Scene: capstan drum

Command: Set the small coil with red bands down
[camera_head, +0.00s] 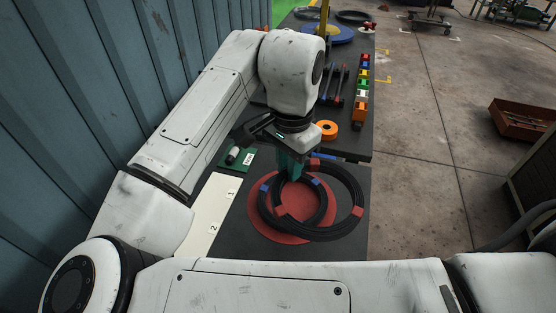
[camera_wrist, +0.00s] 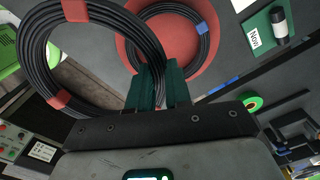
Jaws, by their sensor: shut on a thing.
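My gripper (camera_head: 290,168) has teal fingers (camera_wrist: 160,85) and is shut on the black coil with red bands (camera_head: 357,211). In the wrist view this coil (camera_wrist: 74,10) hangs out to the left of the fingers, close to the camera. A black coil with blue bands (camera_head: 264,187) lies on a round red disc (camera_head: 270,233); it also shows beyond the fingers in the wrist view (camera_wrist: 201,28). In the head view the held coil overlaps the right part of the blue-banded coil. I cannot tell how high it is above it.
A pale strip (camera_head: 212,213) marked 1 and 2 lies left of the disc. A green board (camera_head: 238,160) is beyond it. An orange ring (camera_head: 327,130) and a row of coloured blocks (camera_head: 363,85) stand farther back. The dark table is bare in front of the disc.

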